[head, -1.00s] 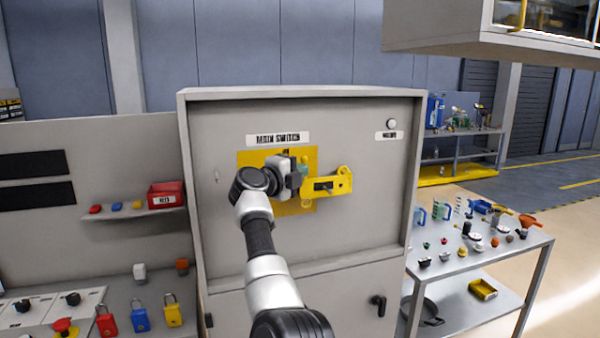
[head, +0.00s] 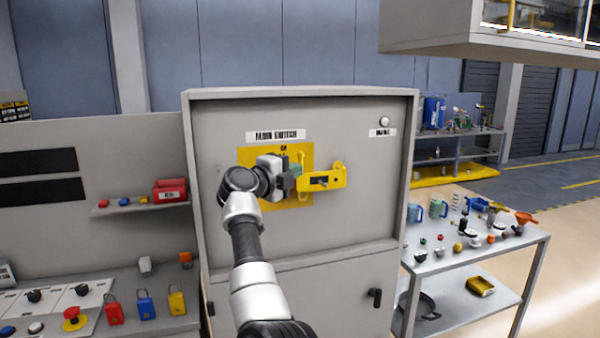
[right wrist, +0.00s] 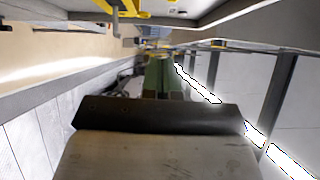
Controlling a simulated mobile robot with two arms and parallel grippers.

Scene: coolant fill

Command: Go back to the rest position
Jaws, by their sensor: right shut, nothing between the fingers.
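My right gripper (head: 295,176) is in front of the yellow plate (head: 305,158) under the MAIN SWITCH label, left of a yellow bracket with a dark slot (head: 322,181). Its fingers are shut with nothing between them; whether they touch the plate or bracket I cannot tell. The gripper and wrist hide the middle of the plate. In the right wrist view the greenish fingers (right wrist: 158,75) point away past the dark edge of the gripper body. My left gripper is in neither view.
The grey cabinet (head: 230,130) stands close ahead. Left is a bench with red, blue and yellow padlocks (head: 146,305) and a red button (head: 74,318). Right is a metal table (head: 440,262) with many small parts. An overhead box (head: 430,30) hangs upper right.

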